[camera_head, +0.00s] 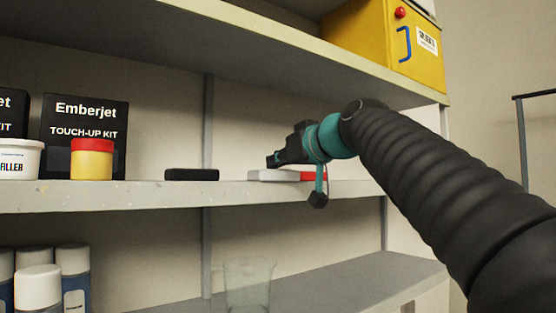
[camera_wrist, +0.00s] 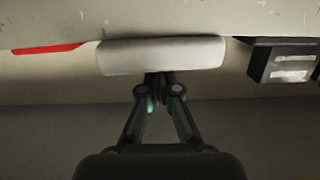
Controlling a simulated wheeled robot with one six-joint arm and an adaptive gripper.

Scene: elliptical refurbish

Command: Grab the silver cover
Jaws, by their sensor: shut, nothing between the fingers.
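The silver cover (camera_head: 272,175) is a pale grey, flat, rounded block lying on the middle shelf (camera_head: 110,196), near its front edge. It also shows at the top centre of the wrist view (camera_wrist: 160,54). My gripper (camera_head: 270,160) is just above the cover in the head view. In the wrist view my gripper (camera_wrist: 160,82) has its fingertips together, with nothing between them, right at the cover's lower edge. I cannot tell whether they touch it.
A black block (camera_head: 191,174) lies left of the cover and a red one (camera_head: 313,176) right of it. A yellow jar with a red lid (camera_head: 92,159), a filler tub (camera_head: 20,160) and touch-up kit boxes (camera_head: 84,135) stand further left. The upper shelf (camera_head: 250,45) hangs above my gripper.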

